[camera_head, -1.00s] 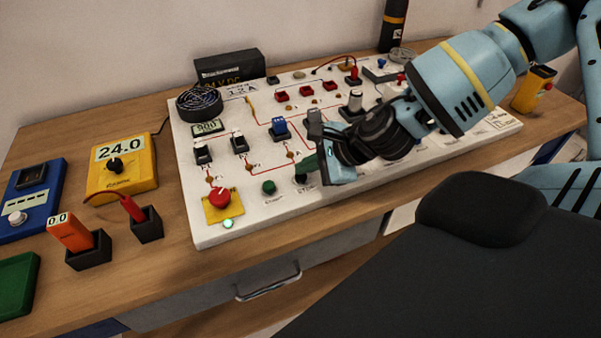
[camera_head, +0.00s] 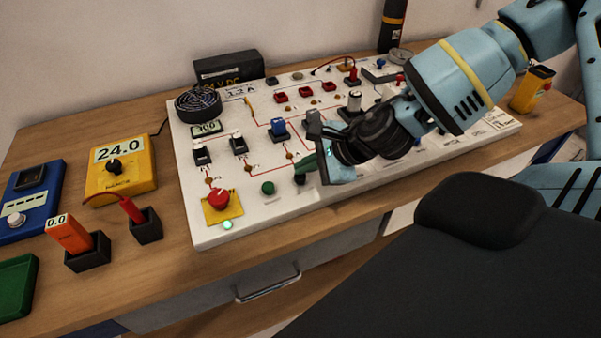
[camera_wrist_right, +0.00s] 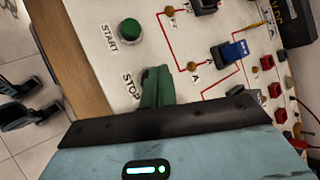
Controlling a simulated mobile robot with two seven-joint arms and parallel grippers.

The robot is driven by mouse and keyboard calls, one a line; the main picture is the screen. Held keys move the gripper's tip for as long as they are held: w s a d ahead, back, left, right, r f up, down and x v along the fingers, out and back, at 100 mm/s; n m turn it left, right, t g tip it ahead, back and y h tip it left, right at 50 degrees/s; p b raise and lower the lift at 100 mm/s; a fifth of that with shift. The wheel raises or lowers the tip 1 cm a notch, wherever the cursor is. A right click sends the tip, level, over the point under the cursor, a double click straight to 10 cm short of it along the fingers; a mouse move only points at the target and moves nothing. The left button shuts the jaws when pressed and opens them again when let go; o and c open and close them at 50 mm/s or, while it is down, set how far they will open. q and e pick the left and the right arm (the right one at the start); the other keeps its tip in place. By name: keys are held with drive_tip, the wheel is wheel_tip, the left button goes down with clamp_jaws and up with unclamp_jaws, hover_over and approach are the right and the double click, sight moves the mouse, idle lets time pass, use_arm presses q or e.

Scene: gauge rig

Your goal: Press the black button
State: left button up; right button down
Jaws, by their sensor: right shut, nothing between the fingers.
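The black button (camera_head: 299,179) is on the front part of the white panel (camera_head: 245,226), right of the green START button (camera_head: 268,188). My right gripper (camera_head: 304,166) is over it, with its green fingers closed together and pointing down at it. In the right wrist view, the shut fingers (camera_wrist_right: 157,87) lie beside the STOP label (camera_wrist_right: 131,86) and hide the black button. I cannot tell whether the fingertips touch or press it. The green button also shows in the right wrist view (camera_wrist_right: 130,31). My left gripper is not in view.
A red mushroom button (camera_head: 218,198) on a yellow base is left of the green one. A blue switch (camera_head: 279,128) stands behind the fingers. A small display (camera_head: 206,127) sits near the black fan (camera_head: 198,103). A yellow meter (camera_head: 120,168) stands left of the panel.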

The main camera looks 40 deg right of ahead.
sight(305, 177)
drive_tip(key=shift+r, duration=0.55)
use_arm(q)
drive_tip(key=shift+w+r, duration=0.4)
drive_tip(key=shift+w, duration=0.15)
